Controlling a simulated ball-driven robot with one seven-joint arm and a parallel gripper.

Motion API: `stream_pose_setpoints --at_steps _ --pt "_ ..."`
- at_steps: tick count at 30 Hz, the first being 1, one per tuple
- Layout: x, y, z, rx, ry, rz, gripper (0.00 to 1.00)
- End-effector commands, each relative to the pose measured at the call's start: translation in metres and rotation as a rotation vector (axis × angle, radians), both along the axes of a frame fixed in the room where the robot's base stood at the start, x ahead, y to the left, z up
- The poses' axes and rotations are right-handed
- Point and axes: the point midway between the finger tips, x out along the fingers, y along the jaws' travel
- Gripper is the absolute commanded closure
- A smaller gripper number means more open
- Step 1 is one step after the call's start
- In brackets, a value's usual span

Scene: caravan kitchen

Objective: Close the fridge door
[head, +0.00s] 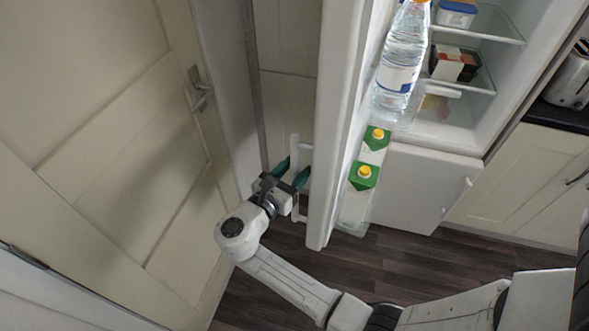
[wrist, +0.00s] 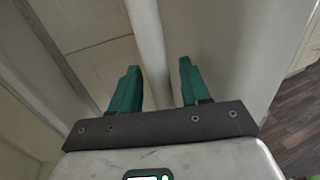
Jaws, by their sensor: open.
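The white fridge door (head: 336,110) stands wide open in the head view, its edge towards me. Its inner shelves hold a water bottle (head: 402,62) and two green-topped cartons (head: 364,177). A pale handle (head: 295,205) is on the door's outer face, at the left. My gripper (head: 292,171) is on that outer side, beside the handle, with its green fingers open. In the wrist view the pale handle bar (wrist: 147,35) runs between the fingers (wrist: 157,68), with space on both sides. The door's outer face (wrist: 225,50) is to the right.
The fridge interior (head: 480,115) is open at the upper right, with food on its shelves. A lower white cabinet door (head: 415,190) stands beneath it. A cream panelled door (head: 110,140) with a metal handle is close on the left. Dark wood floor (head: 400,262) is clear below the fridge.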

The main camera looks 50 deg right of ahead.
Motion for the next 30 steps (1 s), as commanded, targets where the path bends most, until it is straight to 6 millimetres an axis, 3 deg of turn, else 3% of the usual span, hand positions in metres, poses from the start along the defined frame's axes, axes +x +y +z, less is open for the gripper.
stream_pose_setpoints --at_steps 15,30 --pt "0.0000 0.0004 0.0000 0.000 0.000 0.000 1.00" --pt "-0.0013 -0.0064 -0.0002 0.000 0.000 -0.001 1.00"
